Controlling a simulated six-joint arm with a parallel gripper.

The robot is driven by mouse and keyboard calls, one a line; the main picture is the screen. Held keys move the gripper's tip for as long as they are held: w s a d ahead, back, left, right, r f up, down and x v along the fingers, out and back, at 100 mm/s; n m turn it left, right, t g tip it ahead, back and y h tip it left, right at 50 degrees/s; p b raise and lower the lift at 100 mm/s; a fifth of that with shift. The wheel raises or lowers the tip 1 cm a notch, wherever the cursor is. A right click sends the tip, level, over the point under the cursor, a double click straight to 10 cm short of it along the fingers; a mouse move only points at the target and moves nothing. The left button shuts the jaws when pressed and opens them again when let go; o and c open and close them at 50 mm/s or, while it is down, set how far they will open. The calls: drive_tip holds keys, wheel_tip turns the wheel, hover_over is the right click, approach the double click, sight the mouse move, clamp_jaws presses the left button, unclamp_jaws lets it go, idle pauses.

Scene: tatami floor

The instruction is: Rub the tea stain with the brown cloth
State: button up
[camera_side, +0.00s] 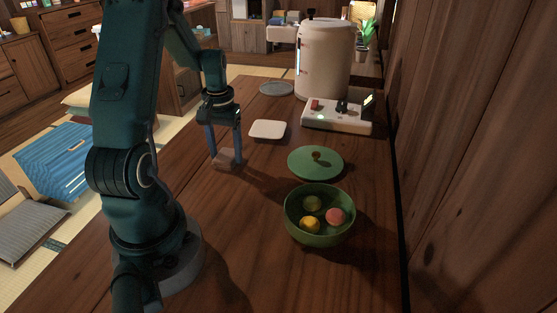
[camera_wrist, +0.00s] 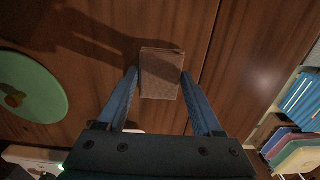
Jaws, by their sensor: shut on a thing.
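The brown cloth (camera_side: 227,159) is a small flat folded block at the left part of the wooden table (camera_side: 255,215). It also shows in the wrist view (camera_wrist: 162,82). My gripper (camera_side: 225,150) points down with its two blue fingers on either side of the cloth, shut on it. The cloth is at or very close to the table top; a gap beneath it cannot be made out. I cannot make out the tea stain in either view; the cloth and shadows may hide part of the wood.
A white square plate (camera_side: 267,122) lies just beyond the cloth. A green lid (camera_side: 302,164) and a green bowl (camera_side: 320,236) with fruit stand to the right. A cream urn (camera_side: 324,65), a control box (camera_side: 337,121) and a round grey plate (camera_side: 276,88) are behind. A wooden wall (camera_side: 460,150) borders the right.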

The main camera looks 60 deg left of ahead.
sight(263, 169)
drive_tip(key=shift+w+d, duration=3.3)
wheel_tip(263, 169, up, 8)
drive_tip(key=shift+s, duration=0.1)
